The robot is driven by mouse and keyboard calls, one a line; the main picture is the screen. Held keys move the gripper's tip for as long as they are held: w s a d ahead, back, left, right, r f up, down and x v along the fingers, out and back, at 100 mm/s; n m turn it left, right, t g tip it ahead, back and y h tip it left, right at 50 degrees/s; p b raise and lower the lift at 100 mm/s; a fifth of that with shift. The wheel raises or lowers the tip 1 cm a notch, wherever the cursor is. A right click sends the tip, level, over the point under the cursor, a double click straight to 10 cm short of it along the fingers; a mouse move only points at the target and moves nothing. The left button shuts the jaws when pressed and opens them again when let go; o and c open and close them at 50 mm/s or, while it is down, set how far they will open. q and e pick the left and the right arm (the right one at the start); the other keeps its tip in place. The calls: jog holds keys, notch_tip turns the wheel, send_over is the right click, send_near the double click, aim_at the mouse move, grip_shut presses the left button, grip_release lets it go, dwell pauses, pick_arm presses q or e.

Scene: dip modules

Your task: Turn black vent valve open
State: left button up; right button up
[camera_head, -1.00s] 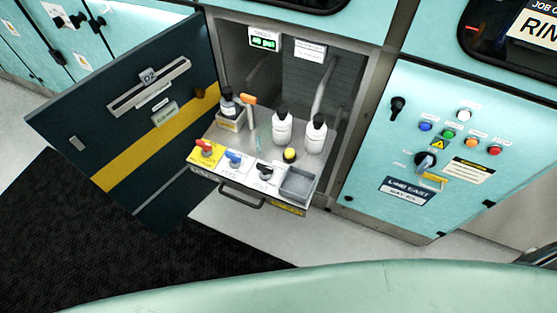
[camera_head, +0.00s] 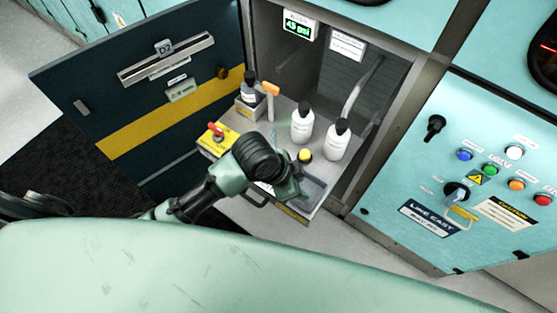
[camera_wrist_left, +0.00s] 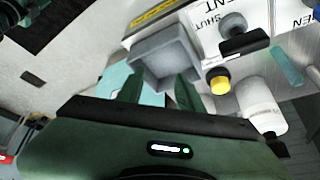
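The black vent valve (camera_wrist_left: 245,41) shows in the left wrist view at the upper right, on a white plate with upside-down lettering, including "SHUT" beside it. In the head view it is hidden behind my left arm. My left gripper (camera_wrist_left: 160,90) is open and empty, its two green fingers apart below the grey tray (camera_wrist_left: 165,52). The valve is up and to the right of the fingers, not touching them. In the head view my left gripper (camera_head: 290,188) is over the drawer's front right part. My right gripper is not in view.
A yellow button (camera_wrist_left: 218,80) stands between the tray and a white bottle (camera_wrist_left: 260,105). The red valve (camera_head: 216,130), orange-topped tool (camera_head: 271,90) and another white bottle (camera_head: 338,142) are nearby. The open door (camera_head: 150,115) stands at the left.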

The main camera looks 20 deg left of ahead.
pick_arm(q)
jog(key=w+a+r+m+g+y, duration=0.1)
jog(key=w+a+m, duration=0.1)
jog(key=m, duration=0.1)
jog(key=w+a+r+m+g+y, duration=0.1)
jog(key=w+a+r+m, duration=0.1)
jog(key=a+m, duration=0.1)
jog(key=w+a+r+m+y, duration=0.1)
jog(key=a+r+m+y, duration=0.1)
jog(key=a+m, duration=0.1)
jog(key=shift+w+a+r+m+g+b, duration=0.15)
jog(key=shift+w+m+g+b, duration=0.15)
jog(key=shift+w+m+g, duration=0.15)
jog(key=shift+a, duration=0.25)
jog(key=shift+f, duration=0.45)
notch_tip(320, 180, down, 7)
jog(key=shift+d+r, duration=0.1)
grip_shut()
